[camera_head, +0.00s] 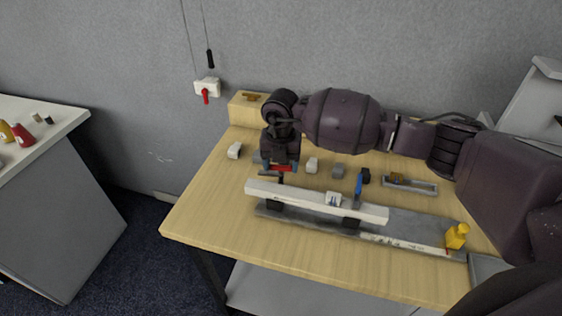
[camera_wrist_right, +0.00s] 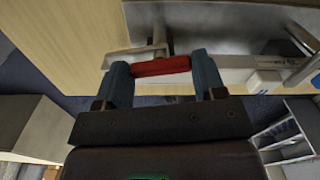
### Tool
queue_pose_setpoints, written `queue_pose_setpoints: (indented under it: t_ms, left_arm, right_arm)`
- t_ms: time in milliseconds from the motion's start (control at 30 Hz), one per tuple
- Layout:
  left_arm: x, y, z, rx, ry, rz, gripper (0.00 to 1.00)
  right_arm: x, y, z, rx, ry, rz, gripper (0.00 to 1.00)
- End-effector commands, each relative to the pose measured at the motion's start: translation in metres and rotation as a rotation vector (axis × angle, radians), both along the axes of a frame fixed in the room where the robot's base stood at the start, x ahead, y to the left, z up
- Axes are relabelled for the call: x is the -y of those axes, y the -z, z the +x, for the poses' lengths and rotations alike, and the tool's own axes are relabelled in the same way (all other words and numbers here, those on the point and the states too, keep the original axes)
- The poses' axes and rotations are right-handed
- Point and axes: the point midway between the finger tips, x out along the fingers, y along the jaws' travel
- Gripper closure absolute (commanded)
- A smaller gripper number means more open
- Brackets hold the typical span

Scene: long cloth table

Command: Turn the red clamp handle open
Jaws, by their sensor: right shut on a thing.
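The red clamp handle (camera_head: 284,168) is a short red bar at the left end of the fixture, just behind the white bar. My right gripper (camera_head: 279,167) points down over it and hides part of the clamp. In the right wrist view the red handle (camera_wrist_right: 160,66) lies crosswise between the two blue-grey fingers of my right gripper (camera_wrist_right: 163,76), with a finger at each end. The gripper is shut on it. A grey metal clamp part (camera_wrist_right: 150,48) joins the handle beside the fixture. My left gripper is not in view.
A long white bar (camera_head: 305,200) lies on a grey plate (camera_head: 410,223) on the wooden table (camera_head: 215,205). A blue handle (camera_head: 359,184) stands farther right, and a yellow object (camera_head: 456,236) sits at the right end. Small blocks lie behind. The table's left front is clear.

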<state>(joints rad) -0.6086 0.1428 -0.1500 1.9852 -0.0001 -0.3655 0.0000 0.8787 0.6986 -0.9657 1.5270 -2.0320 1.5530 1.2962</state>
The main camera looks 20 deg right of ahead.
Motion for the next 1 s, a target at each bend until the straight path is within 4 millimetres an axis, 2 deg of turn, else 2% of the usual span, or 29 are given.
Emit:
queue_pose_setpoints:
  t_ms: [400, 933, 967, 1000]
  left_arm:
    - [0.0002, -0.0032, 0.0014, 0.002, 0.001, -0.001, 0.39]
    - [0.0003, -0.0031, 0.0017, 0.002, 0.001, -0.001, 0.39]
    - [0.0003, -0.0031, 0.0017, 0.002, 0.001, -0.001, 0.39]
    - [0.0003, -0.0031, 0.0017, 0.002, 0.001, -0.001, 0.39]
  right_arm:
    - [0.0005, -0.0026, 0.0018, 0.006, 0.173, 0.0, 0.6]
    - [0.0005, -0.0028, 0.0021, 0.006, 0.194, 0.0, 0.6]
    - [0.0005, -0.0028, 0.0021, 0.006, 0.194, 0.0, 0.32]
    - [0.0004, -0.0028, 0.002, 0.006, 0.193, 0.0, 0.26]
